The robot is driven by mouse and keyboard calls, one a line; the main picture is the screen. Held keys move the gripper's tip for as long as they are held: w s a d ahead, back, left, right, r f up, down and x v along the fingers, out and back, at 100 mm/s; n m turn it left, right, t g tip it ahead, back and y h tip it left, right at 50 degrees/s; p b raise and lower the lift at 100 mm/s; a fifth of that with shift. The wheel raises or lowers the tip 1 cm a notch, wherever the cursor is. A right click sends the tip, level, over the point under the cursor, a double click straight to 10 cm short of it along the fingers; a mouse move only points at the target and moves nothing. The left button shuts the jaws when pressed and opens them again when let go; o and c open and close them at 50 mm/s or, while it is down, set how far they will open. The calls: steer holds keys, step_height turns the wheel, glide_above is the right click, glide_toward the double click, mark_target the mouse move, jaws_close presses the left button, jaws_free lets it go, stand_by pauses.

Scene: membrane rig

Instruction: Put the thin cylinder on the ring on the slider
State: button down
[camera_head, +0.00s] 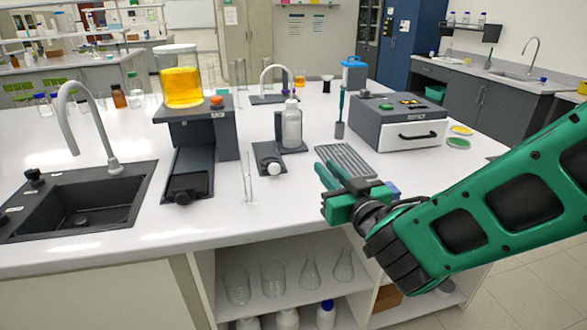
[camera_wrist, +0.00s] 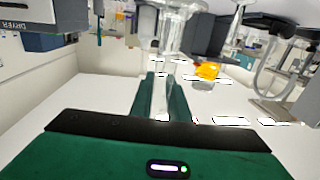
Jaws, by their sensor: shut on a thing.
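My gripper (camera_head: 324,170) is above the counter's front part, right of the middle. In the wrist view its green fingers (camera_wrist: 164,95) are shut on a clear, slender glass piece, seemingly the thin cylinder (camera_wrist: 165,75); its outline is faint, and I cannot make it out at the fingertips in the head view. Another slender clear glass (camera_head: 248,182) stands upright on the counter, left of my gripper and apart from it. I cannot make out the ring.
A beaker of yellow liquid (camera_head: 181,82) stands on a dark raised stand. A clear bottle (camera_head: 291,127) stands behind the middle unit. A grey ribbed tray (camera_head: 346,160) and a boxy dryer (camera_head: 400,124) are beyond my gripper. A sink (camera_head: 75,205) is at left. The front counter strip is mostly clear.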

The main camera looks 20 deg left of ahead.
steer(key=w+d+f+m+t+h, duration=0.1)
steer(key=w+d+f+m+h, duration=0.1)
steer(key=w+d, duration=0.6)
steer(key=w+d+f+m+t+h, duration=0.1)
steer(key=w+d+f+m+h, duration=0.2)
steer(key=d, duration=1.6)
steer(key=w+d+f+m+t+h, duration=0.1)
steer(key=w+d+f+h, duration=0.5)
steer(key=w+d, duration=0.7)
step_height(320, 180, down, 2)
steer(key=shift+d+f+m+t, duration=0.15)
steer(key=shift+m+t, duration=0.15)
steer(key=shift+m, duration=0.5)
